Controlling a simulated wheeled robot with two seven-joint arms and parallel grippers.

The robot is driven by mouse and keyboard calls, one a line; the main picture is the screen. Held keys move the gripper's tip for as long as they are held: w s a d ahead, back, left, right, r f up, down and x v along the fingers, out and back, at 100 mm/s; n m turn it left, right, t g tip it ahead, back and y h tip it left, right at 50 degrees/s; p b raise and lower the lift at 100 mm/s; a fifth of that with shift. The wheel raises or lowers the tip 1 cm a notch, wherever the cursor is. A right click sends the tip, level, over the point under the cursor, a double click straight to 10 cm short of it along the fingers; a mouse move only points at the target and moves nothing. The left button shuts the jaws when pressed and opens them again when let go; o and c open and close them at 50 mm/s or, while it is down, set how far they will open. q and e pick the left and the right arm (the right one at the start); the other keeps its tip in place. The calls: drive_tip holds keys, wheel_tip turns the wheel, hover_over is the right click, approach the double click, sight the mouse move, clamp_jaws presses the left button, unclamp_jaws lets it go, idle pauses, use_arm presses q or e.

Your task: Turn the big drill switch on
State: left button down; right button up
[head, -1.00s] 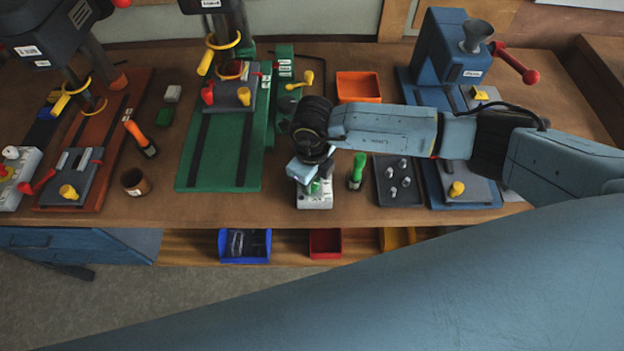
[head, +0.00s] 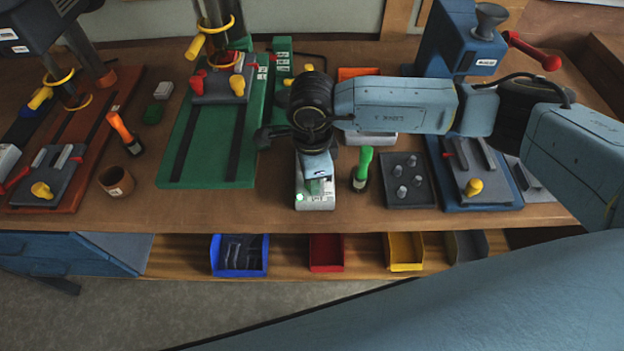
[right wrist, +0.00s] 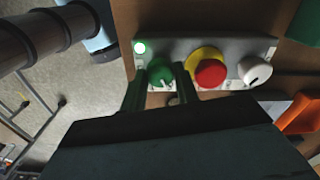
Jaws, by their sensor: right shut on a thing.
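A grey-white switch box (head: 316,203) sits near the front edge of the bench. In the right wrist view, the box carries a green knob (right wrist: 160,73), a red button (right wrist: 210,73) on a yellow base, a white knob (right wrist: 256,71) and a lit pale-green lamp (right wrist: 139,47). My right gripper (right wrist: 161,82) is shut on the green knob, one finger on each side. In the head view the right gripper (head: 318,182) points down onto the box and hides part of it. A green drill press (head: 214,150) stands left of the box. My left gripper is not in view.
A green-handled tool (head: 362,168) and a dark tray of pegs (head: 407,196) lie right of the box. A blue machine (head: 460,45) stands behind right. A brown cup (head: 116,182) and an orange-handled tool (head: 121,130) stand left. Bins (head: 240,268) sit below the front edge.

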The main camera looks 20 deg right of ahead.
drive_tip(key=shift+n+b, duration=0.3)
drive_tip(key=shift+n, duration=0.1)
drive_tip(key=o, duration=1)
drive_tip(key=shift+c, duration=0.2)
wheel_tip(320, 180, up, 14)
drive_tip(key=b, duration=0.1)
drive_tip(key=shift+f, duration=0.25)
